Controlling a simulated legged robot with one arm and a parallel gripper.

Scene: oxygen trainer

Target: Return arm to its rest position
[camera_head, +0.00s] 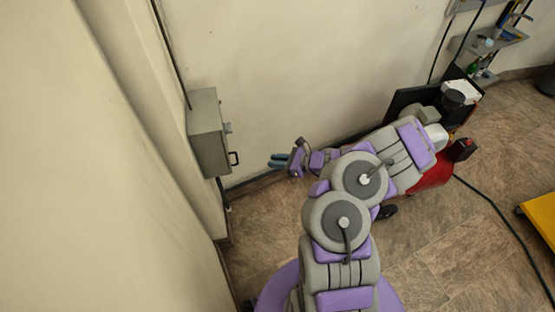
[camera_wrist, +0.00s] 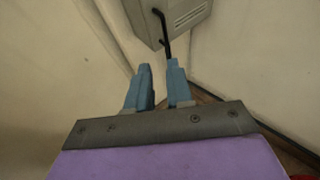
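My arm is purple and grey and stretches up from the bottom of the head view, bending at several joints. My gripper (camera_head: 271,160) has blue fingers and points left in the head view, towards a grey wall box. In the wrist view the two blue fingers of my gripper (camera_wrist: 160,68) stand a little apart with nothing between them. The grey wall box (camera_head: 208,130) has a black handle (camera_head: 234,158). In the wrist view the handle (camera_wrist: 164,30) is just beyond the fingertips; in the head view a gap separates them.
The box (camera_wrist: 185,18) hangs near the wall corner at left. A red object (camera_head: 433,175) is partly hidden behind my arm. A shelf (camera_head: 490,40) with small items is at top right. A yellow platform (camera_head: 540,215) and a dark cable (camera_head: 510,222) are at right. Floor shows between.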

